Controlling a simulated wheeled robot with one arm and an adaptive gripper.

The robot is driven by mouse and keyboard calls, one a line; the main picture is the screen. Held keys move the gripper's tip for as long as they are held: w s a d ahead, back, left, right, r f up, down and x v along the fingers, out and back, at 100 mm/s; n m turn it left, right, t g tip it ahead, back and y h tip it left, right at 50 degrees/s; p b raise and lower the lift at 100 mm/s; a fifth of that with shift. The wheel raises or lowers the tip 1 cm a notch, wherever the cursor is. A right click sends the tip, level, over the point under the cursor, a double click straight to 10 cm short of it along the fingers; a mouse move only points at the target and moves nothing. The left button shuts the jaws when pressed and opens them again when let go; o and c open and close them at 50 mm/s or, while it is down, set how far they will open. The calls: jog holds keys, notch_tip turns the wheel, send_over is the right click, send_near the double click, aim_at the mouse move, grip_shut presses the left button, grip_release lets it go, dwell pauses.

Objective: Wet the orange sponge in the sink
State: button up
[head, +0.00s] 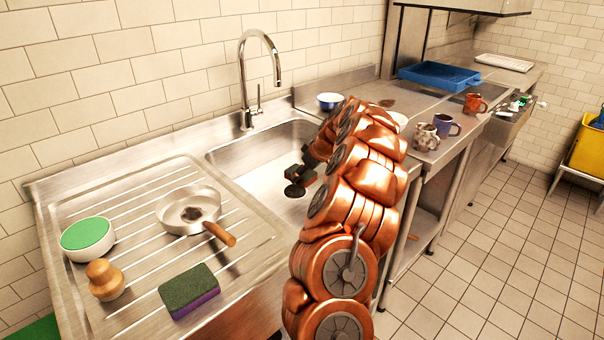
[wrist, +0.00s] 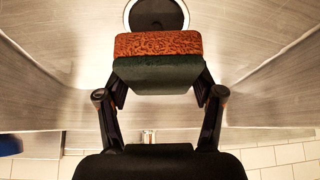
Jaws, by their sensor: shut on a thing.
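The orange sponge (wrist: 157,43) has a patterned orange layer and a dark green scouring layer. In the wrist view it sits between the fingers of my gripper (wrist: 158,82), which is shut on it. A dark round drain with a pale rim (wrist: 157,12) shows just beyond the sponge in the wrist view. The chrome tap (head: 258,75) stands behind the sink, left of my gripper. No water stream shows.
The drainboard (head: 140,245) left of the sink holds a pan (head: 188,208), a purple-and-green sponge (head: 190,291), a wood-handled brush (head: 105,280) and a green-topped white bowl (head: 87,238). Right of the sink are a blue bowl (head: 330,101), mugs (head: 426,137) and a blue tray (head: 438,76).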

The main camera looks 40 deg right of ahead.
jog(key=shift+r, duration=0.1)
jog(key=shift+r, duration=3.7)
jog(key=shift+r+p, duration=0.35)
jog(key=shift+r, duration=1.95)
notch_tip(320, 180, up, 4)
jog(key=shift+p, duration=0.5)
